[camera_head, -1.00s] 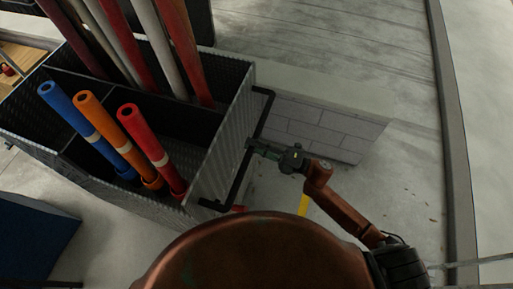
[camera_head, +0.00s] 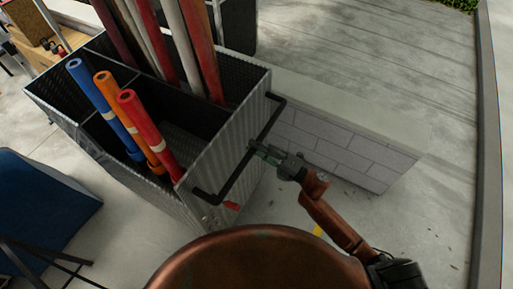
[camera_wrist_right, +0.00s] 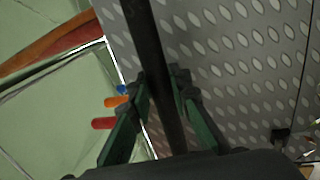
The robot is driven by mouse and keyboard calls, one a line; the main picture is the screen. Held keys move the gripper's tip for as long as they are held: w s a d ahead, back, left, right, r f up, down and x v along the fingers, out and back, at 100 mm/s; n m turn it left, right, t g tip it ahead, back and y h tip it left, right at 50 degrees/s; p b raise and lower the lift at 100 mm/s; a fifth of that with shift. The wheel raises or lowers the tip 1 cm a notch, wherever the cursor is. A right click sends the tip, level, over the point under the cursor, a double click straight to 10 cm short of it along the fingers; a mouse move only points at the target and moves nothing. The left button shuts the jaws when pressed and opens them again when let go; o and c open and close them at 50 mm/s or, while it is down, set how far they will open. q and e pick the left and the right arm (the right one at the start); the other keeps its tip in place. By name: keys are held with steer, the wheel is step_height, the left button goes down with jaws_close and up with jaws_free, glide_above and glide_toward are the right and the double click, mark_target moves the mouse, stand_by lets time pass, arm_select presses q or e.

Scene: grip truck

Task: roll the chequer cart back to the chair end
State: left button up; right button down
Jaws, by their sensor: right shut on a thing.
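The chequer cart (camera_head: 228,135) is a grey patterned metal bin with dark compartments, at left centre in the head view. Its patterned side also shows in the right wrist view (camera_wrist_right: 235,60). A black handle bar (camera_head: 232,180) runs along its right side. My right gripper (camera_head: 258,147) is shut around the middle of this bar. In the right wrist view, the bar (camera_wrist_right: 152,45) passes between the green fingers. My left gripper is not in view. A blue object (camera_head: 40,205) beside dark crossed legs stands at lower left; I cannot tell whether it is the chair.
Blue, orange and red tubes (camera_head: 140,120) and several long poles (camera_head: 190,45) stand in the cart. A low block wall (camera_head: 345,150) lies just right of the cart. A kerb (camera_head: 487,150) runs along the right. Grey floor (camera_head: 110,235) is clear between cart and blue object.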

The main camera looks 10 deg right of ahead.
steer(key=shift+w+a+r, duration=0.15)
steer(key=shift+w+r, duration=0.05)
steer(key=shift+w, duration=0.05)
steer(key=c, duration=2)
jaws_free()
steer(key=shift+a+f, duration=0.1)
steer(key=shift+o, duration=1.2)
steer(key=shift+f, duration=0.1)
steer(key=shift+s, duration=0.1)
steer(key=v, duration=1.2)
